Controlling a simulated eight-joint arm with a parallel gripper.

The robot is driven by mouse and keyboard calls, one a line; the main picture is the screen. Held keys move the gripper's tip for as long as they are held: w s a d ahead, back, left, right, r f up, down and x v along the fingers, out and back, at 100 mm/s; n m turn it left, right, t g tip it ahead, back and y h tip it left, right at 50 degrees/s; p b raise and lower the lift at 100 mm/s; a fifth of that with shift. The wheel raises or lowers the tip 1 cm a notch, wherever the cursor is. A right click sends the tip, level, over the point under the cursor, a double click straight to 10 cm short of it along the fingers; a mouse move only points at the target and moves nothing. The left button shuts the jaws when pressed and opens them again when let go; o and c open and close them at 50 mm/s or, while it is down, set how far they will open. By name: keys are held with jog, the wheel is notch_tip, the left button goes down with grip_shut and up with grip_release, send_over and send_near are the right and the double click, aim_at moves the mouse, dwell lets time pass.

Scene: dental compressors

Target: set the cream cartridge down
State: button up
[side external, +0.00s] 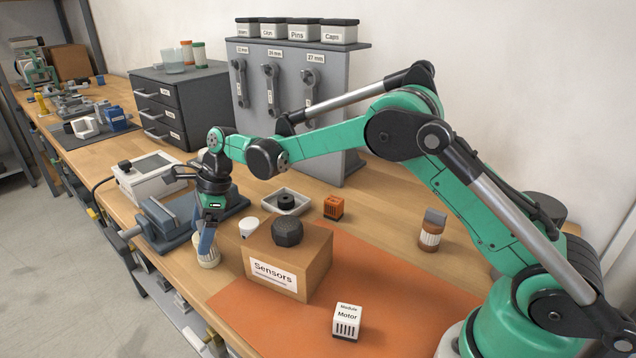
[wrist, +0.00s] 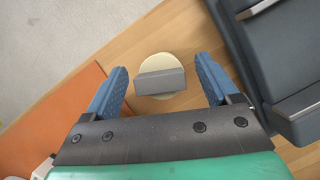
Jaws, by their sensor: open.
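The cream cartridge (side external: 208,259) stands upright on the wooden bench near its front edge, left of the Sensors box. In the wrist view it is a round cream disc (wrist: 158,61) with a grey bar across its top. My gripper (side external: 206,238) points down right over it. In the wrist view its blue fingers (wrist: 163,76) are open, one on each side of the cartridge, with a gap visible on both sides. In the side view the fingers hide part of the cartridge's top.
The cardboard Sensors box (side external: 288,262) with a dark knob on it stands close on the right. A blue-grey vise (side external: 168,222) is close behind to the left. A small white cup-like part (side external: 249,228) and an orange mat (side external: 390,285) lie to the right.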

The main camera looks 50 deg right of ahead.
jog(key=s+d+r+n+t+h, duration=0.1)
jog(key=s+d+r+n, duration=0.25)
jog(key=r, duration=0.35)
jog(key=s+d+r+n+t, duration=0.1)
jog(key=s+d+r+n, duration=0.2)
jog(key=r, duration=0.4)
jog(key=s+d+f+n+t+h, duration=0.1)
jog(key=s+f+n, duration=0.1)
jog(key=s+n, duration=0.5)
jog(key=s+d+f+n+t+h, duration=0.1)
jog(key=s+f+n+t+h, duration=0.1)
jog(key=s+n, duration=0.5)
jog(key=shift+s+d+f+n, duration=0.25)
jog(key=shift+s+f+n, duration=0.2)
jog(key=shift+n, duration=0.5)
